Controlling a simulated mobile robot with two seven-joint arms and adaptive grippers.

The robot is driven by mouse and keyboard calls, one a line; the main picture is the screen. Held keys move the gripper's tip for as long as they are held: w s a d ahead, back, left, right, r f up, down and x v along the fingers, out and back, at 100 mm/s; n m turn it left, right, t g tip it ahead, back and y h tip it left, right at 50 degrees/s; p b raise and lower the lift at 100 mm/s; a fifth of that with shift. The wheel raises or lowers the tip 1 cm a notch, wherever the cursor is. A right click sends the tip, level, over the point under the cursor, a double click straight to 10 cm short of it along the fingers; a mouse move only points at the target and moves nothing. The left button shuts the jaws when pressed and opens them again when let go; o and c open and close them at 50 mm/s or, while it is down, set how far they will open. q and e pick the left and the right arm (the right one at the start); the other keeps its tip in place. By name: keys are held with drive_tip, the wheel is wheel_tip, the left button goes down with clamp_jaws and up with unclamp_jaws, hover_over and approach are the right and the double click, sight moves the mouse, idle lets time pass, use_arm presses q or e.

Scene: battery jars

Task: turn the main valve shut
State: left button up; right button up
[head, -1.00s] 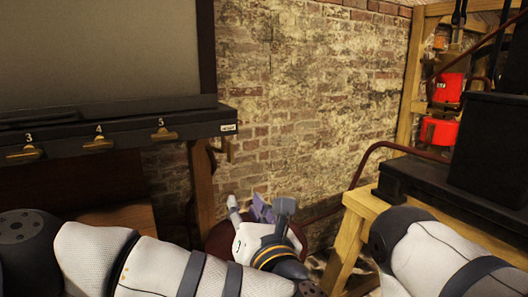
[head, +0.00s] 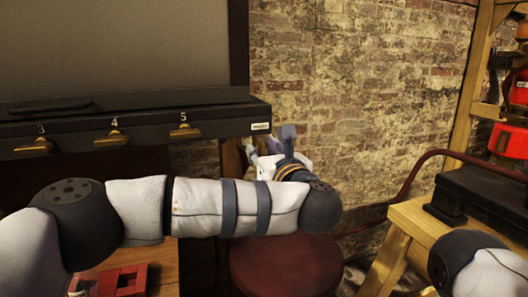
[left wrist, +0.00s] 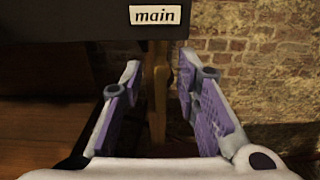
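The black manifold box (head: 215,122) runs along the wall at left, and its right end carries a small white label (head: 261,127). In the left wrist view the label (left wrist: 155,15) reads "main". Below it a tan, brass-like upright piece (left wrist: 158,85), apparently the main valve's lever, hangs down between my fingers. My left gripper (head: 273,143) is just beyond the box's right end; in the left wrist view it (left wrist: 162,108) is open, with purple pads apart on either side of the lever. In the head view the lever is hidden. My right gripper is out of view.
Brass levers numbered 3 (head: 36,147), 4 (head: 112,139) and 5 (head: 186,132) line the box's front. A round red stool (head: 285,265) stands below my left arm. A wooden bench (head: 410,235) with a black case is at right. The brick wall is behind.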

use_arm(q)
drive_tip(key=shift+w, duration=0.1)
clamp_jaws()
drive_tip(key=shift+r+m, duration=0.15)
drive_tip(key=shift+m, duration=0.15)
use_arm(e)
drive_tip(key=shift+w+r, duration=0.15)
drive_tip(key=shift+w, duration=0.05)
use_arm(q)
drive_tip(key=shift+w+d+f+m+p, duration=0.1)
drive_tip(key=shift+d+f+m+p, duration=0.15)
drive_tip(key=shift+m, duration=2.6)
drive_tip(key=shift+w+d+f+m+p, duration=0.15)
drive_tip(key=shift+f+m+p, duration=0.2)
drive_tip(key=shift+m, duration=2.55)
drive_tip(key=shift+s+d+f+m+p, duration=0.1)
drive_tip(key=shift+d+f+m+p, duration=0.15)
drive_tip(key=shift+m, duration=2.6)
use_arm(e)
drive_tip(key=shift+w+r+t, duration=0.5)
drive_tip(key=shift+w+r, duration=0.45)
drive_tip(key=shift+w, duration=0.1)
use_arm(q)
unclamp_jaws()
drive_tip(key=shift+a, duration=0.1)
